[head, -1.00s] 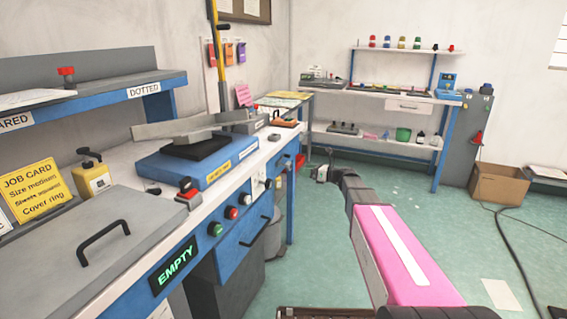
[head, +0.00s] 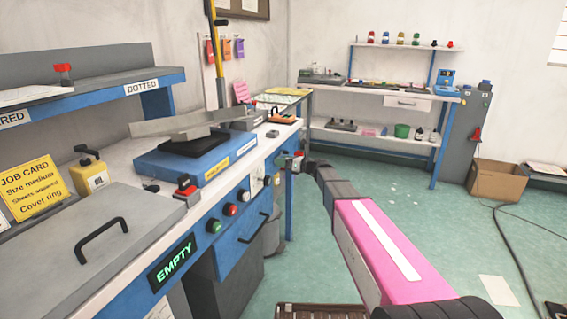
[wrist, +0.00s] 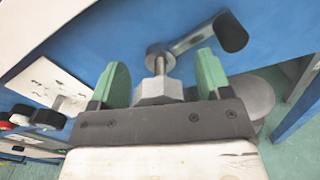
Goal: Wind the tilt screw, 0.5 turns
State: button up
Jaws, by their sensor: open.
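The tilt screw shows in the wrist view as a metal crank (wrist: 188,42) with a black knob (wrist: 231,33), against a blue panel. The crank's hub and short shaft stand just past my gripper (wrist: 162,76), lined up with the gap between its green fingers. The fingers are apart, and neither visibly touches the crank. A grey hexagonal block (wrist: 158,90) sits between the finger bases. In the head view my gripper (head: 295,160) is at the right end of the blue bench front; the crank is too small there to make out.
The bench front carries a green button (head: 214,227), a red button (head: 230,209) and a drawer handle (head: 254,229). In the wrist view, a pale plate (wrist: 48,85) with dark knobs lies left of the fingers. The floor (head: 420,220) right of the bench is largely open.

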jog(key=c, duration=0.9)
